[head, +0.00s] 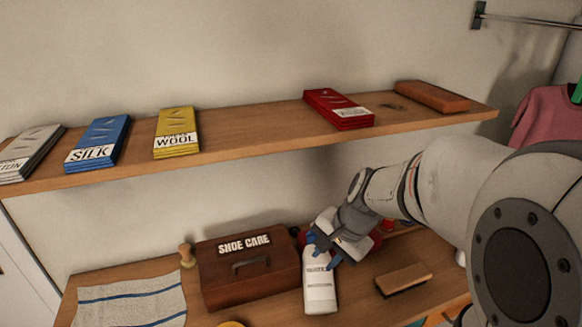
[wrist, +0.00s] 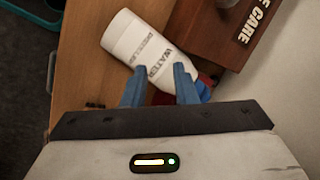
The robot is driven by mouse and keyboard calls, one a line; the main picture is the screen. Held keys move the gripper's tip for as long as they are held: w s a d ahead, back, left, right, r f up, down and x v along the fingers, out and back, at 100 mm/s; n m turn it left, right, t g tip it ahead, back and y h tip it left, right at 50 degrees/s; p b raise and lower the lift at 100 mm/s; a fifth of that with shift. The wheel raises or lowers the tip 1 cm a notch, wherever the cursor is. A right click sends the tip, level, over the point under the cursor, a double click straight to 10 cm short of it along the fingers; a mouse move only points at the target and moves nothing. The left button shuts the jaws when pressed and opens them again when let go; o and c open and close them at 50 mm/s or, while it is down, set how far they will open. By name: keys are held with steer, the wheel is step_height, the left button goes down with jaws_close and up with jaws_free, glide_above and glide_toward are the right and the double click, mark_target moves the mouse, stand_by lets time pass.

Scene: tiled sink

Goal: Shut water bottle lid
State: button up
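The white water bottle (head: 320,292) stands on the lower shelf, right of the shoe care box, its top close under my gripper. In the wrist view the bottle (wrist: 135,42) shows its WATER label, with a blue lid (wrist: 204,91) at its top end, partly behind my right fingertip. My gripper (wrist: 158,78) has its two blue fingers spread apart with nothing held between them. In the head view my gripper (head: 326,256) is at the bottle's top and hides part of it. I cannot tell whether the lid is open or whether a finger touches it.
The brown shoe care box (head: 250,275) is close left of the bottle. A brush (head: 403,280) lies to the right. A striped cloth (head: 132,302) lies at left. The upper shelf (head: 240,128), with flat packets on it, overhangs behind. Red items are behind my gripper.

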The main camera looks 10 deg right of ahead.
steer(key=w+d+r+m+t+y+p, duration=0.1)
steer(key=w+d+r+m+p, duration=0.2)
steer(key=w+r+m+p, duration=0.4)
steer(key=shift+m, duration=0.8)
steer(key=x, duration=0.3)
steer(key=w+d+x, duration=0.1)
steer(key=x, duration=0.6)
steer(key=shift+w+d+f+b, duration=0.25)
steer(key=shift+d+f+b, duration=0.05)
steer(key=shift+b, duration=0.1)
steer(key=shift+c, duration=0.5)
jaws_close()
